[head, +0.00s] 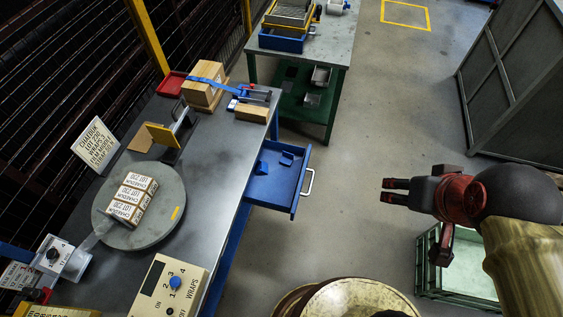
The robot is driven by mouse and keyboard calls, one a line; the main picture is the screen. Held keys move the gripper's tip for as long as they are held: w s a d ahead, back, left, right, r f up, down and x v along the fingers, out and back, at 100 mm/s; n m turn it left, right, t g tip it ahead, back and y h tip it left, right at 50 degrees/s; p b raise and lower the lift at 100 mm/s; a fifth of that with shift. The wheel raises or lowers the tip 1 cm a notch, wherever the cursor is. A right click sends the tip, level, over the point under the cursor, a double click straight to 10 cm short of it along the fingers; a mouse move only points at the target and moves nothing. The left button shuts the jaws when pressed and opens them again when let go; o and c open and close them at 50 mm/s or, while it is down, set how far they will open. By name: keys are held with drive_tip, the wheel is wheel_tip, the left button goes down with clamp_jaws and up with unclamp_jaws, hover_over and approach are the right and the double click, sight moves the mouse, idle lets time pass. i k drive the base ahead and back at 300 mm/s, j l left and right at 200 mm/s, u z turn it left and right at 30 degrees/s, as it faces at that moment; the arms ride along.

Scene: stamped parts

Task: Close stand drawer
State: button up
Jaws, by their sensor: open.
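The blue stand drawer (272,191) is pulled out from under the right edge of the workbench. It has a pale bar handle (308,182) on its front, and a small blue item (287,159) lies inside. My gripper (388,190) is open and empty, over the floor to the right of the drawer. Its fingers point left toward the drawer front. A clear gap shows between the fingers and the handle.
The workbench (222,150) carries a round turntable (168,211) with labelled boxes and a control box (165,290). A green-legged table (325,60) stands behind. A green crate (428,275) sits below my arm. Floor between drawer and gripper is clear.

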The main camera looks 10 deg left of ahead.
sight(276, 190)
drive_tip(key=k+l+u, duration=0.25)
drive_tip(key=u, duration=0.2)
drive_tip(key=k+l+u, duration=0.2)
drive_tip(key=k+u, duration=0.2)
drive_tip(key=i+l+u, duration=0.55)
drive_tip(key=u, duration=0.2)
